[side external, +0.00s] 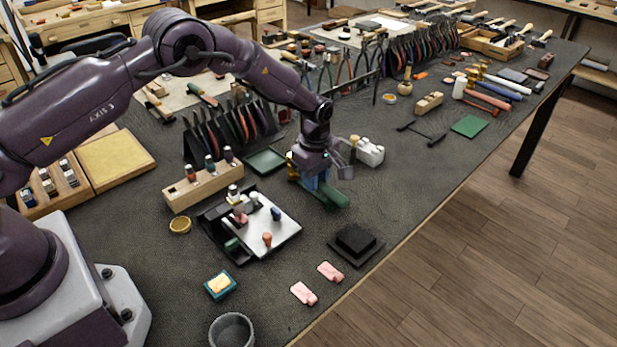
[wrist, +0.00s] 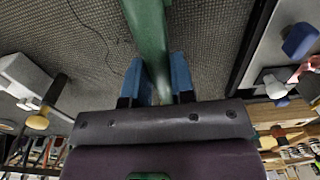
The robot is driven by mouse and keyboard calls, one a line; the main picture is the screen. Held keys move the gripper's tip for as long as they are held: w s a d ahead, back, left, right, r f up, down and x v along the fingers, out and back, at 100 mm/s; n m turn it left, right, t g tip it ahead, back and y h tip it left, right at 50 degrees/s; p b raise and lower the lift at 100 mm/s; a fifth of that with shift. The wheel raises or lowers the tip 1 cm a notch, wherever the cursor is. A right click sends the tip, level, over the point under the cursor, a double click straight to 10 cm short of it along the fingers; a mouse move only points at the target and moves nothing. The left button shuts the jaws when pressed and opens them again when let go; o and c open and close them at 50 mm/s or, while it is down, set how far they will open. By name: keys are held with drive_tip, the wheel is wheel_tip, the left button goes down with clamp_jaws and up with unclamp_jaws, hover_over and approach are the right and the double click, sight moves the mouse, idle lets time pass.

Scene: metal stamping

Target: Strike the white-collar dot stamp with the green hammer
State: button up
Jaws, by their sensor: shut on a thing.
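My gripper (side external: 318,184) has its blue fingers shut on the green hammer (side external: 331,196), over the dark mat right of the metal plate. In the wrist view the green handle (wrist: 148,35) runs between the fingertips (wrist: 160,78); I cannot make out the hammer's head. Several small stamps stand on or by the bright plate (side external: 284,229): a blue one (side external: 276,213), an orange one (side external: 267,238), and a pink one (side external: 240,217). The wrist view shows a blue-topped stamp (wrist: 300,40) at the right. I cannot tell which one is the white-collar dot stamp.
A wooden stamp block (side external: 203,190) stands behind the plate. A black block (side external: 355,240) lies in front of my gripper, with pink pieces (side external: 304,293) nearer. A white block (side external: 370,152) stands behind it to the right. A plier rack (side external: 225,135) stands behind.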

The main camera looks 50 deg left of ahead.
clamp_jaws()
drive_tip(key=shift+r, duration=3.6)
